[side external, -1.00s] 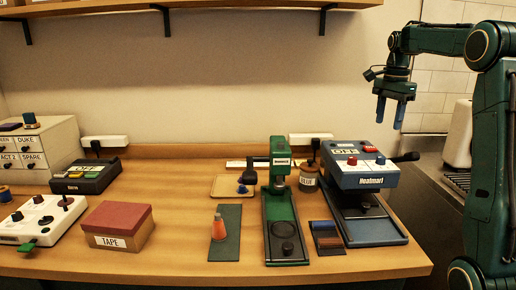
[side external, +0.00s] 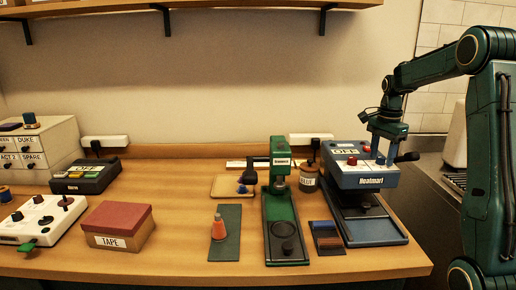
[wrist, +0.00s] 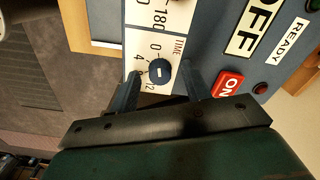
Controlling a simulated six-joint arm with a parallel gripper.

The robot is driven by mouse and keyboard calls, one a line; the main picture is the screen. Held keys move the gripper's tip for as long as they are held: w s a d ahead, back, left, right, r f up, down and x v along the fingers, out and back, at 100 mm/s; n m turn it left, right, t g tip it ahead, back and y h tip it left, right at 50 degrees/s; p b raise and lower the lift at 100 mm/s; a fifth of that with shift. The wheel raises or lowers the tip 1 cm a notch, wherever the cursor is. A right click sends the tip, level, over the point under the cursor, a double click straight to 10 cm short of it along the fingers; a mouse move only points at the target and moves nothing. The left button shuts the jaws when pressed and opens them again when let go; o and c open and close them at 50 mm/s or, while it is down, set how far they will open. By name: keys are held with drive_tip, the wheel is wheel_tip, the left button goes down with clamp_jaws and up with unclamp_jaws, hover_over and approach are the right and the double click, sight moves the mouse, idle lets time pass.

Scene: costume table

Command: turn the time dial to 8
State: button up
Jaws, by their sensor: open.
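The time dial (wrist: 160,71) is a small dark blue knob with a light mark, on a white plate marked TIME with 0, 4, 8 and 12. I cannot tell which number the mark points at. It sits on top of the blue Heatmart press (side external: 364,181), at its front right. My gripper (wrist: 160,76) is open and points down, with one finger on each side of the knob and gaps between. In the side view my gripper (side external: 383,158) is over the press's right part and largely hides the knob.
A red knob (side external: 352,161) stands left of the dial. The wrist view shows a red ON button (wrist: 228,85) near the right finger and an OFF display (wrist: 255,25). A black handle (side external: 407,157) sticks out right. A green press (side external: 282,205) stands to the left.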

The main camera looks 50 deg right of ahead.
drive_tip(key=c, duration=1)
drive_tip(key=shift+n, duration=0.3)
drive_tip(key=n, duration=0.9)
drive_tip(key=shift+n, duration=0.4)
drive_tip(key=n, duration=0.9)
drive_tip(key=shift+n, duration=0.3)
